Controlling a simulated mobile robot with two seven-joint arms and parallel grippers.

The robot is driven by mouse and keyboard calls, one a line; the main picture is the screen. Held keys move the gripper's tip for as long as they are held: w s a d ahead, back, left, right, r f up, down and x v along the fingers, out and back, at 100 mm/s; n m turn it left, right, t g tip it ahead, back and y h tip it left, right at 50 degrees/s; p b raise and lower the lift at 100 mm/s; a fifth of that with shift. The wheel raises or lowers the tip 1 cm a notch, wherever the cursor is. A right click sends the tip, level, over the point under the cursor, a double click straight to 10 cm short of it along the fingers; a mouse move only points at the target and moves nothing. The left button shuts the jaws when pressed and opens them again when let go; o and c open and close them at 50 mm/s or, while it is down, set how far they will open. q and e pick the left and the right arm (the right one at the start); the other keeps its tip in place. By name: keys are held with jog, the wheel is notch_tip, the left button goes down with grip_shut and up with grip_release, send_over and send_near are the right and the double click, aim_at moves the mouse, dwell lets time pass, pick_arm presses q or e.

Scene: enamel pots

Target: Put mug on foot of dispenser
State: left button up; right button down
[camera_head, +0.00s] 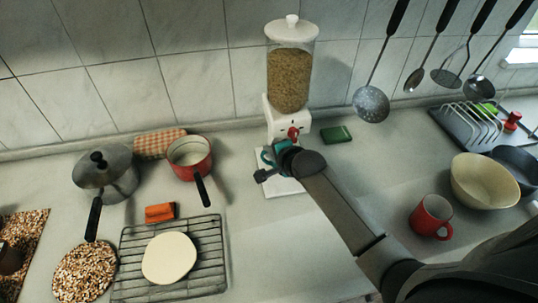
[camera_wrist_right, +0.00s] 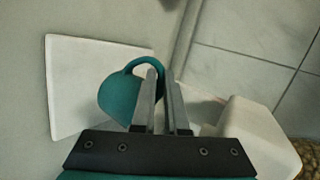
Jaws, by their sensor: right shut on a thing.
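The teal mug (camera_head: 266,154) is at the front of the cereal dispenser (camera_head: 290,85), partly hidden behind my right gripper (camera_head: 274,164). In the right wrist view the fingers of my right gripper (camera_wrist_right: 164,95) are shut on the handle of the mug (camera_wrist_right: 117,97). The mug overlaps the dispenser's white square foot (camera_head: 288,187), whose bare part also shows in the wrist view (camera_wrist_right: 75,85). I cannot tell whether the mug touches the foot. The dispenser has a red knob (camera_head: 293,132) above the mug. My left gripper is not in view.
A red saucepan (camera_head: 190,158) and a lidded grey pot (camera_head: 107,178) stand to the left, behind a wire rack (camera_head: 209,240). A red mug (camera_head: 430,217) and a cream bowl (camera_head: 484,181) stand right. A green sponge (camera_head: 336,134) lies beside the dispenser.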

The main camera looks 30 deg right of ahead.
jog(key=shift+w+f, duration=0.3)
jog(key=shift+f, duration=0.35)
jog(key=shift+f, duration=0.1)
jog(key=c, duration=1.4)
grip_release()
jog(key=shift+f, duration=0.15)
jog(key=o, duration=0.5)
jog(key=shift+c, duration=0.2)
jog(key=shift+r, duration=0.2)
jog(key=p+v, duration=0.2)
jog(key=v, duration=1)
